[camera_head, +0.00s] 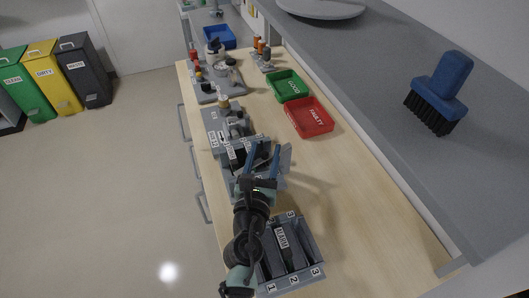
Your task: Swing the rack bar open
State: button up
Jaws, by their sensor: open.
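My gripper (264,152) has two blue fingers, spread apart, and points away from me over a grey slotted fixture (232,158) on the bench. Dark items show in this fixture between and beside the fingers. A tilted grey plate (286,158) stands at its right side, close to the right finger. A second grey rack (310,238) with numbered slots and a labelled dark block (285,240) stands nearer, right of my arm. I cannot tell which part is the rack bar. My gripper and arm hide part of the first fixture. No object shows held between the fingers.
The wooden bench (345,190) is clear on the right. A red tray (309,117), a green tray (287,85) and a parts fixture (218,88) lie farther back. A grey shelf (400,50) with a blue brush (440,92) overhangs the right side. Bins stand far left.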

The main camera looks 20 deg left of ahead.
jog(key=shift+s, duration=0.1)
jog(key=b+v, duration=0.1)
jog(key=v, duration=1.1)
jog(key=shift+s+b, duration=0.3)
jog(key=shift+s, duration=0.1)
